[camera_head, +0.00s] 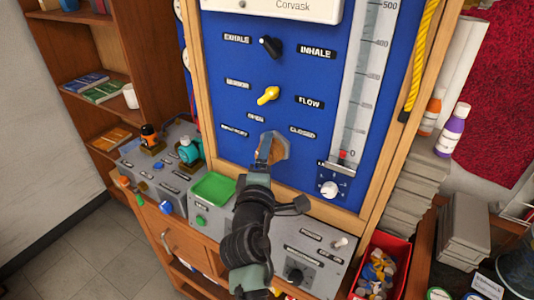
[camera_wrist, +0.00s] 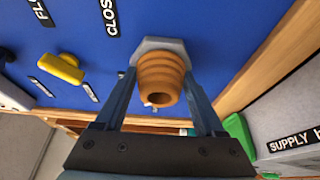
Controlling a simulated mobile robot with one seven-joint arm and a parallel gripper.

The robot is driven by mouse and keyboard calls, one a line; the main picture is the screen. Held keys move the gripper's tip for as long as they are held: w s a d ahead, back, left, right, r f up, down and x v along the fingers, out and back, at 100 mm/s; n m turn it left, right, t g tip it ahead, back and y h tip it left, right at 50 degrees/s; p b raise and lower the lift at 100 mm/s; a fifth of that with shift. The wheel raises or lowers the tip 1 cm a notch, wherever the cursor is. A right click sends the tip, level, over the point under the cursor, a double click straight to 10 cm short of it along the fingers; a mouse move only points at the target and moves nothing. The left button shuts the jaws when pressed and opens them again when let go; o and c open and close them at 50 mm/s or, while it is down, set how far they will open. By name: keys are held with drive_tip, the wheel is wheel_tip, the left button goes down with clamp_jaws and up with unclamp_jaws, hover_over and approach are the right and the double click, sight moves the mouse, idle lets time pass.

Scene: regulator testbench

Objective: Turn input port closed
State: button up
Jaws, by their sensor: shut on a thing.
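The input port is an orange ribbed nozzle on a grey hexagonal base (camera_head: 280,147), fixed to the blue panel beside the OPEN and CLOSED labels. In the wrist view the nozzle (camera_wrist: 161,80) points towards the camera. My gripper (camera_head: 266,151) reaches up to the panel from below. In the wrist view my gripper (camera_wrist: 159,72) has one finger on each side of the port, shut on it near the hexagonal base. The fingers and wrist hide part of the port in the head view.
A yellow knob (camera_head: 268,96) and a black knob (camera_head: 270,46) sit above the port. A green tray (camera_head: 213,187) and grey control boxes lie below. A red bin (camera_head: 384,262) holds loose pieces.

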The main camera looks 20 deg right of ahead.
drive_tip(key=shift+c, duration=1.3)
